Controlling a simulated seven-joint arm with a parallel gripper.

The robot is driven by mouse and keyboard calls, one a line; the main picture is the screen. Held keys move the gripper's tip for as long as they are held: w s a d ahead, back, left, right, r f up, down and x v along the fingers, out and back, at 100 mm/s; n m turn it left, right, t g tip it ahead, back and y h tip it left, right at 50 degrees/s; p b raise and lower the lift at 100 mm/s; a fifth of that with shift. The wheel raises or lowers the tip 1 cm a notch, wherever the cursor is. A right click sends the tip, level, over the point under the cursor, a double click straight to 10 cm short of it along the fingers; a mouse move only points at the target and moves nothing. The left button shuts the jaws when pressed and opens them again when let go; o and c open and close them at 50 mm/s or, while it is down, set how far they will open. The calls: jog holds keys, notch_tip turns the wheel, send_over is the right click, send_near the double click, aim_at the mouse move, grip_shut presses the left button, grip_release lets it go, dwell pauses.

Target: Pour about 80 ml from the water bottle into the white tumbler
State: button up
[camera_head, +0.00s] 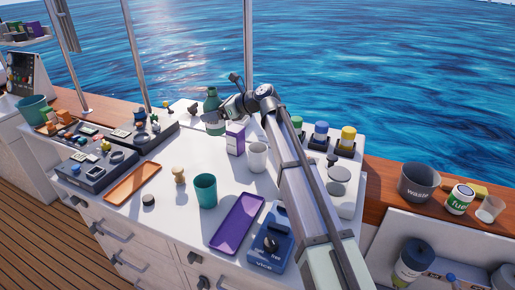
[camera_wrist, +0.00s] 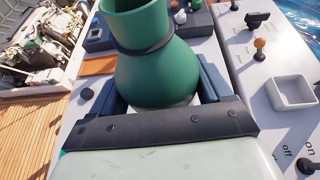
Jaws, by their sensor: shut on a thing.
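The green bottle (camera_head: 212,112), which I take to be the water bottle, stands upright at the back of the white worktop. My gripper (camera_head: 222,105) is shut on it, with one finger on each side. In the wrist view the green bottle (camera_wrist: 150,60) fills the space between the fingers of my gripper (camera_wrist: 160,92); its neck has a dark ring. I cannot tell whether its base touches the worktop. The white tumbler (camera_head: 257,158) stands upright, nearer and to the right of the bottle, left of my arm. Its inside is not clear.
A purple box (camera_head: 235,140) stands between bottle and tumbler. A teal cup (camera_head: 205,190), a purple tray (camera_head: 237,222), an orange tray (camera_head: 132,183) and a blue vice (camera_head: 269,242) are nearer. Capped bottles (camera_head: 320,135) stand right of my arm.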

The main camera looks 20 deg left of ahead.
jog(key=w+d+n+g+h, duration=0.1)
jog(key=w+d+n+g, duration=0.2)
jog(key=d, duration=0.4)
jog(key=w+d+r+n+g+h, duration=0.1)
jog(key=w+d+n+g, duration=0.1)
jog(key=w+d, duration=0.4)
jog(key=w+d+n+g+h, duration=0.1)
jog(key=w+d+n+g, duration=0.15)
jog(key=d, duration=0.55)
jog(key=shift+g, duration=0.25)
notch_tip(320, 180, down, 14)
jog(key=shift+s+a+r, duration=0.1)
jog(key=shift+a+r, duration=0.05)
jog(key=shift+r, duration=0.05)
jog(key=shift+s+r, duration=0.1)
jog(key=shift+s+a+r+n+t+h+p, duration=0.1)
jog(key=shift+r+n+t+h, duration=0.2)
jog(key=shift+t+h, duration=1.5)
jog(key=shift+s+a+r+n+t+h+p, duration=0.1)
jog(key=shift+r+n+t+h, duration=0.2)
jog(key=shift+t+h, duration=1.45)
jog(key=shift+s+a+r+n+t+h+p, duration=0.1)
jog(key=shift+r+n+t+h, duration=0.2)
jog(key=shift+t+h, duration=1.45)
